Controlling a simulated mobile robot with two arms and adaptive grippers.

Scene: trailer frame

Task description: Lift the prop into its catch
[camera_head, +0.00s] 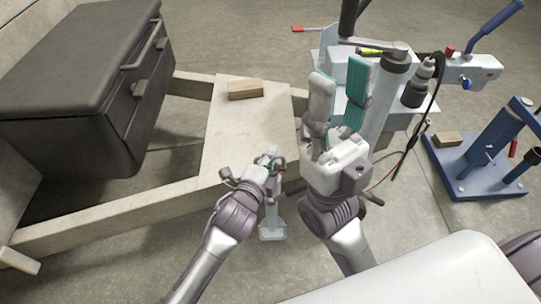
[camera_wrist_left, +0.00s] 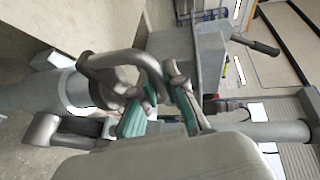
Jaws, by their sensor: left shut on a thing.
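The prop (camera_head: 272,229) shows in the head view as a pale grey leg with a flat foot, below the trailer frame's front beam. My left gripper (camera_head: 272,162) is at its upper end and hides part of it. In the left wrist view the prop (camera_wrist_left: 40,92) is a grey tube lying across the left side, with a pale collar and a dark curved handle (camera_wrist_left: 122,60). The teal pads of my left gripper (camera_wrist_left: 160,112) are closed at this handle. My right gripper (camera_head: 338,98) is open and empty, its fingers pointing up beside the grey post. I cannot make out the catch.
The trailer frame (camera_head: 110,214) carries a dark box (camera_head: 70,75) at left and a wooden block (camera_head: 245,90) on its plate. A grey post and coupling (camera_head: 390,95) stand close to my right gripper. A blue stand (camera_head: 490,160) is at right. Open floor lies at the back.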

